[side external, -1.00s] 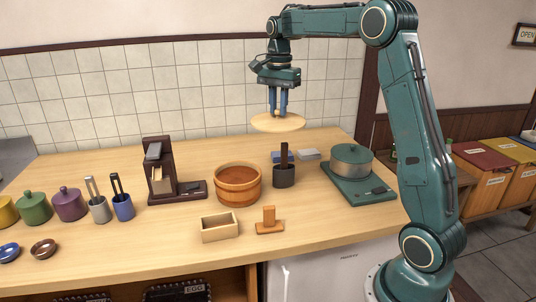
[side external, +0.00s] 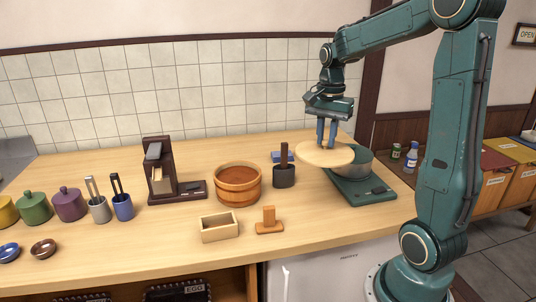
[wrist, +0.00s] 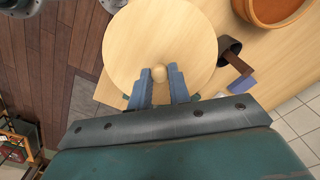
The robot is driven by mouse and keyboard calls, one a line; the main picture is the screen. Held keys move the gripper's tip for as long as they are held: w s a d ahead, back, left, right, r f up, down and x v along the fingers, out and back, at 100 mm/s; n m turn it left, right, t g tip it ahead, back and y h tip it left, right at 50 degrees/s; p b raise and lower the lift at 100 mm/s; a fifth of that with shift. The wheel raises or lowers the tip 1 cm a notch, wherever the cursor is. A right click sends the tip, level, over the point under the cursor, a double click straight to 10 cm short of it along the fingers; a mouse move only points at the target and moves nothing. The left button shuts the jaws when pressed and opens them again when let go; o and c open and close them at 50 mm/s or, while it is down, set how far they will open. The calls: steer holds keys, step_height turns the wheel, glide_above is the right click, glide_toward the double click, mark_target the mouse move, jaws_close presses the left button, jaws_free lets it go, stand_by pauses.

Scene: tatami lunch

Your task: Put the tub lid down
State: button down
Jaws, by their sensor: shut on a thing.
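The tub lid (side external: 325,155) is a round pale wooden disc with a small knob. It also shows in the wrist view (wrist: 160,40), where its round knob (wrist: 159,73) sits between my fingers. My gripper (side external: 326,145) is shut on the knob and holds the lid roughly level in the air. In the side view the lid overlaps the pot on the green scale and hides part of it. The wooden tub (side external: 238,195) stands open on the counter to the left, with brown contents. It also shows at the top of the wrist view (wrist: 272,10).
The green scale (side external: 368,194) carries a grey-green pot (side external: 358,165). A dark cup with an upright handle (side external: 284,177) stands between tub and scale. A wooden box (side external: 220,228) and a small orange-brown stand (side external: 269,222) are in front. The front right counter is clear.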

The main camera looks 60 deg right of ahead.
steer(key=shift+s+f, duration=0.1)
steer(key=shift+f, duration=0.05)
step_height(320, 180, down, 16)
steer(key=shift+f, duration=0.1)
stand_by(0.6)
steer(key=shift+f, duration=1.8)
steer(key=shift+f, duration=0.15)
steer(key=c, duration=1.3)
jaws_free()
step_height(320, 180, up, 12)
